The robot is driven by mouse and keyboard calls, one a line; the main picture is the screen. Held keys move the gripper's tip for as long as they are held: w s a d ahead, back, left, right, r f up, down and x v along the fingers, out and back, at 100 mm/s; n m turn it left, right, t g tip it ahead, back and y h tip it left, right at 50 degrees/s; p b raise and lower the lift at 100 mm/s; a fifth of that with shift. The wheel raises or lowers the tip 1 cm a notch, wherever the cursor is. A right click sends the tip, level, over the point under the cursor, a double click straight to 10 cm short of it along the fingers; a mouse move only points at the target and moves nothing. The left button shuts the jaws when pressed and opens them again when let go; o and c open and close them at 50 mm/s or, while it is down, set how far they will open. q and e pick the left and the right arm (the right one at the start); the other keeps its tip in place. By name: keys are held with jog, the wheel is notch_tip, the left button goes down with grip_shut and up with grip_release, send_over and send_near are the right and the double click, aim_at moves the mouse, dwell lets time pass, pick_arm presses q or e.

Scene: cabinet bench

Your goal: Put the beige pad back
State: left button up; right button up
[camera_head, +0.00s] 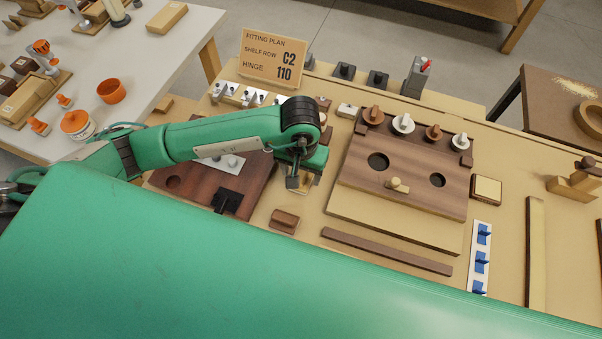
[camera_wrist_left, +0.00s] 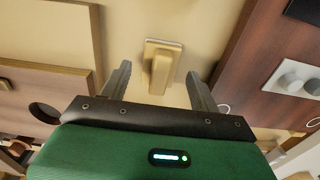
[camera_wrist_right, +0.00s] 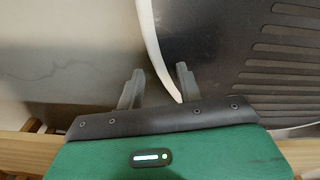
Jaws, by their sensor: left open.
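My left gripper (camera_head: 298,184) points down over the bench between the two dark wooden boards. In the left wrist view its fingers (camera_wrist_left: 158,85) are open, with a beige block (camera_wrist_left: 161,62) between them, apart from both fingers. In the head view my gripper partly hides this spot. A square beige-topped pad with a dark edge (camera_head: 487,190) lies right of the right-hand board. I cannot tell which of the two is the beige pad. My right gripper (camera_wrist_right: 160,88) shows only in its own wrist view, fingers apart; a thin white strip runs behind and between them.
The right-hand board (camera_head: 420,188) has two round holes and a knob. The left-hand board (camera_head: 185,180) carries dark and white fittings. A brown block (camera_head: 284,220) and a long dark strip (camera_head: 385,251) lie in front. A sign (camera_head: 273,60) reading C2 and 110 stands behind.

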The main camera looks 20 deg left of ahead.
aim_at(301, 175)
pick_arm(q)
notch_tip(301, 175, up, 10)
jog(key=b, duration=0.1)
jog(key=shift+r+b, duration=0.2)
jog(key=shift+b, duration=0.2)
pick_arm(e)
jog(key=shift+t, duration=0.3)
jog(key=w, duration=0.4)
jog(key=shift+w+f, duration=0.15)
jog(key=shift+w, duration=0.05)
jog(key=shift+a, duration=0.35)
jog(key=shift+a, duration=0.1)
